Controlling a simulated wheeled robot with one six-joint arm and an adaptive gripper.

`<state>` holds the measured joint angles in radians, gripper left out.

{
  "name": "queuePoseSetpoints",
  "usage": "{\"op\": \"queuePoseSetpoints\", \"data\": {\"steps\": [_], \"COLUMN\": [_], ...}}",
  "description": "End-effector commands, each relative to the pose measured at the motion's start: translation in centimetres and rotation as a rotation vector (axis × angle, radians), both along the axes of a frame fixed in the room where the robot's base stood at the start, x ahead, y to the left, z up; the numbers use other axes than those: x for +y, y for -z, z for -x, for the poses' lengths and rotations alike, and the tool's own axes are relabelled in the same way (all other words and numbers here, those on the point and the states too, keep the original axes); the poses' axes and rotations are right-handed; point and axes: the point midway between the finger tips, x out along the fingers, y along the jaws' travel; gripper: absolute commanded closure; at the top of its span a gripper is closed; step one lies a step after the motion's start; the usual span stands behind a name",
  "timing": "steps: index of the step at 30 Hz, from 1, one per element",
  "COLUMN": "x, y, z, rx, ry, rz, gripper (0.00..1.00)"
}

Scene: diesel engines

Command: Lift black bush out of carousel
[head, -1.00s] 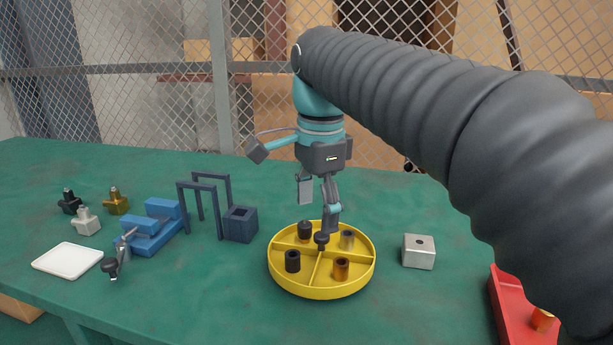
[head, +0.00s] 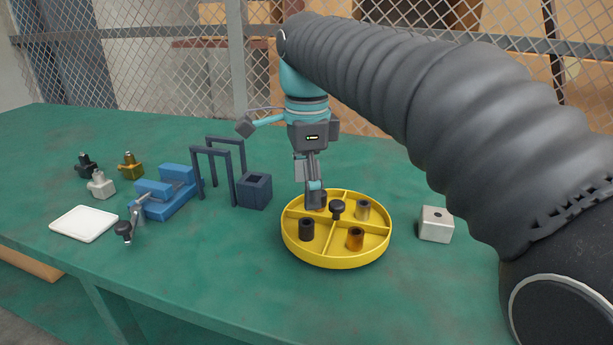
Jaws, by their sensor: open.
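The yellow carousel (head: 337,262) is a round tray with four compartments and a black centre knob (head: 337,208). A dark bush (head: 321,198) stands in the back left compartment, partly hidden by my gripper. Another black bush (head: 306,231) stands in the front left compartment. A copper bush (head: 355,239) is at front right and a grey-brown bush (head: 363,210) at back right. My gripper (head: 312,201) points down, open, with its fingers at the back left bush. One finger overlaps that bush in the picture; I cannot tell whether they touch.
A silver block (head: 435,225) with a hole stands right of the carousel. A dark square socket block (head: 255,191), dark arches (head: 216,172) and a blue fixture (head: 168,197) stand left. A white plate (head: 84,223) and small fittings (head: 101,184) lie further left.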

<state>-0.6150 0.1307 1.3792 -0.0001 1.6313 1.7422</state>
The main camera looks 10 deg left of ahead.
Motion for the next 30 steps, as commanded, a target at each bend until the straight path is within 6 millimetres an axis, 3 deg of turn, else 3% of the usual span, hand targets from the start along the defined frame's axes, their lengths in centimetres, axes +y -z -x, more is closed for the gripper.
{"op": "queuePoseSetpoints", "data": {"steps": [1,18,30], "x": [0.0,0.0,0.0], "y": [1.0,5.2,6.0], "z": [0.0,0.0,0.0], "rx": [0.000,0.001,0.000], "ry": [-0.001,-0.002,-0.002], "rz": [0.000,0.000,0.000], "gripper": [0.21,0.21,0.21]}}
